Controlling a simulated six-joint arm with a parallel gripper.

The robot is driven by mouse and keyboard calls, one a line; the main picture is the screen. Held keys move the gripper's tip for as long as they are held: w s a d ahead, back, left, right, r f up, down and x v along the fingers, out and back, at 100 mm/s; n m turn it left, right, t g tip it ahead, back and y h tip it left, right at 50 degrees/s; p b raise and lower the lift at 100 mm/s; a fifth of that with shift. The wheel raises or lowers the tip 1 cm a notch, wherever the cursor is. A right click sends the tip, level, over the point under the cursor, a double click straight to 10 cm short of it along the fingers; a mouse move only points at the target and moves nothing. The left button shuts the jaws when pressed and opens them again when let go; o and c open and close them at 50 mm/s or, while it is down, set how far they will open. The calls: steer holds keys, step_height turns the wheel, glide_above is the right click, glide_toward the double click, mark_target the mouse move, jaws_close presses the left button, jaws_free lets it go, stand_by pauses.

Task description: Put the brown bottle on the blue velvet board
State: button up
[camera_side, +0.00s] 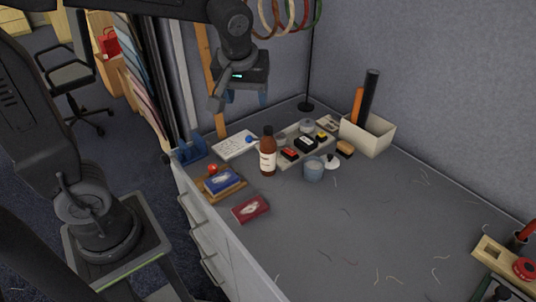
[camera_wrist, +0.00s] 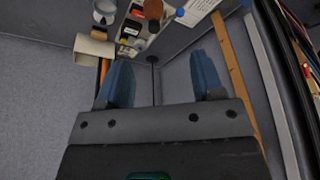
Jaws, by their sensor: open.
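The brown bottle (camera_side: 268,158) stands upright on the grey table, with a dark cap and a pale label. A flat blue piece (camera_side: 222,181) lies on a small wooden board left of the bottle, with a red ball behind it; I cannot tell if it is velvet. My gripper (camera_side: 245,98) hangs in the air above and behind the bottle, apart from everything. Its two blue fingers are spread and empty, also in the wrist view (camera_wrist: 163,82).
A red box (camera_side: 250,208) lies in front of the blue piece. A grey-blue jar (camera_side: 313,169) stands right of the bottle. Behind are a tray of small blocks (camera_side: 306,144), a white sheet (camera_side: 235,146) and a bin (camera_side: 367,136) with tall tubes. The table's front middle is mostly clear.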

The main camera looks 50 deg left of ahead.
mark_target(268, 128)
steer(key=w+a+f+n+g+y, duration=0.1)
steer(key=w+f+n, duration=0.4)
steer(key=w, duration=0.3)
steer(key=x, duration=1.3)
steer(key=shift+s+a, duration=0.1)
steer(key=shift+a, duration=0.25)
steer(key=shift+c, duration=0.2)
steer(key=shift+r, duration=0.1)
jaws_close()
